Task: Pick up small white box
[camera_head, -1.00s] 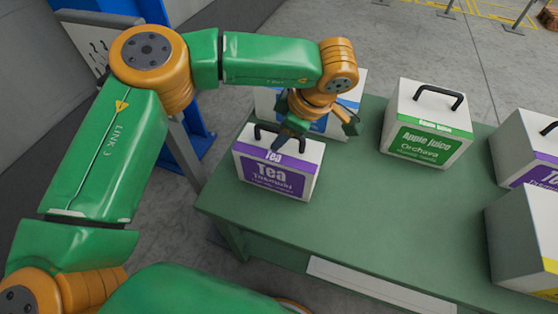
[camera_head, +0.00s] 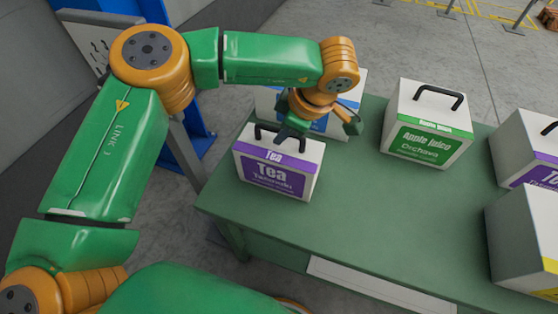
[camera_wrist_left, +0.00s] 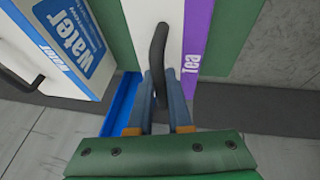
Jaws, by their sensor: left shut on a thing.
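The small white box (camera_head: 278,176) with a purple Tea label stands upright at the near left corner of the green table (camera_head: 352,220). It has a black handle (camera_head: 268,134) on top. My left gripper (camera_head: 290,130) is above the box at this handle. In the left wrist view its two fingers (camera_wrist_left: 164,98) are on either side of the black handle (camera_wrist_left: 158,55), shut on it. The box's white top and purple edge (camera_wrist_left: 197,40) show there too. My right gripper is not in view.
A blue-labelled Water box (camera_wrist_left: 72,48) stands close behind the Tea box. A green Apple Juice box (camera_head: 428,122) stands further right, with a purple-labelled box (camera_head: 530,150) and a yellow-edged box (camera_head: 525,235) at the right edge. The table's middle is clear.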

